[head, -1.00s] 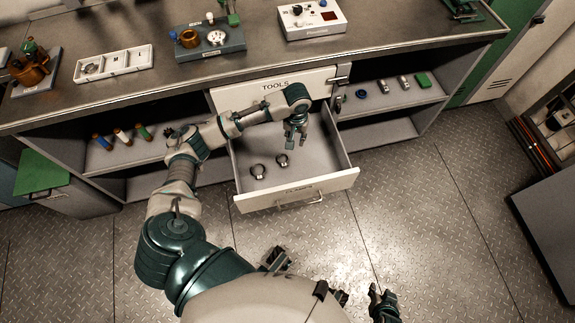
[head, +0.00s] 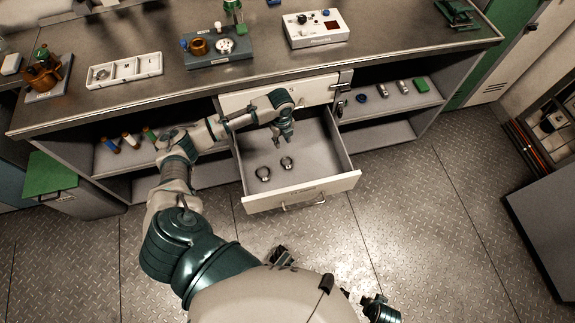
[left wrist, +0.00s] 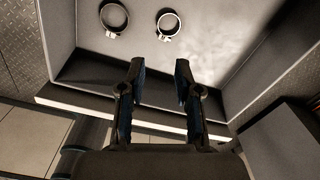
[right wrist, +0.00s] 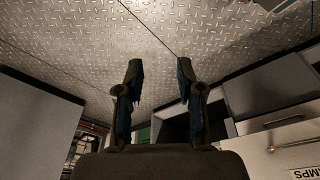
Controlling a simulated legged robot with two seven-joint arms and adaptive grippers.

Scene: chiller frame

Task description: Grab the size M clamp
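Two ring-shaped metal clamps lie apart on the floor of the open drawer (head: 322,158). The left clamp (head: 263,173) looks slightly larger than the right clamp (head: 287,163); no size marks are readable. In the left wrist view the larger clamp (left wrist: 102,24) is at the left and the smaller clamp (left wrist: 160,29) is nearer the middle, both beyond the fingertips. My left gripper (head: 285,140) hangs over the back part of the drawer, pointing down. It is open and empty (left wrist: 157,75). My right gripper (right wrist: 158,72) is open and empty, above the metal floor.
A white tray (head: 92,78) with a ring in one compartment sits on the bench. The shelf right of the drawer holds a blue item (head: 361,97) and other small parts. The drawer's front wall (head: 330,187) and side walls surround the clamps. The floor in front is clear.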

